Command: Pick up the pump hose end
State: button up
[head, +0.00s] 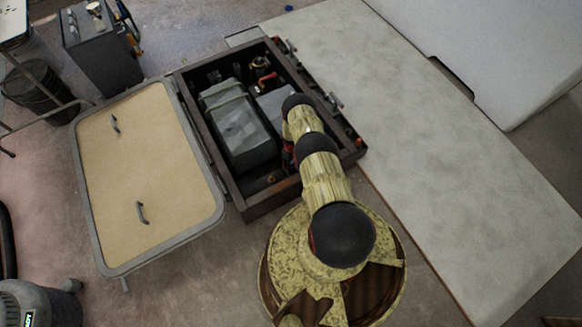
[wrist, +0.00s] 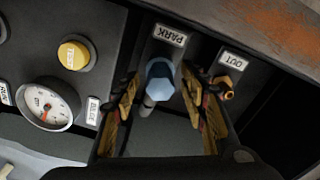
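The pump hose end (wrist: 160,76) appears to be the blue hex-shaped piece with a grey stem below the PARK label (wrist: 170,35) in the wrist view. My gripper (wrist: 161,92) is open, with one finger on each side of the blue piece. Gaps show between it and both fingers. In the head view my arm reaches over the open compartment (head: 252,206) and hides the gripper and the hose end.
A brass fitting (wrist: 223,88) under the OUT label stands close to the right finger. A round gauge (wrist: 47,104) and a yellow button (wrist: 73,54) are at left. In the head view, grey housings (head: 240,125) fill the compartment beside its open lid (head: 150,180).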

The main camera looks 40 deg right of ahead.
jog(key=shift+c, duration=1.2)
jog(key=c, duration=0.8)
grip_shut()
jog(key=shift+r, duration=0.1)
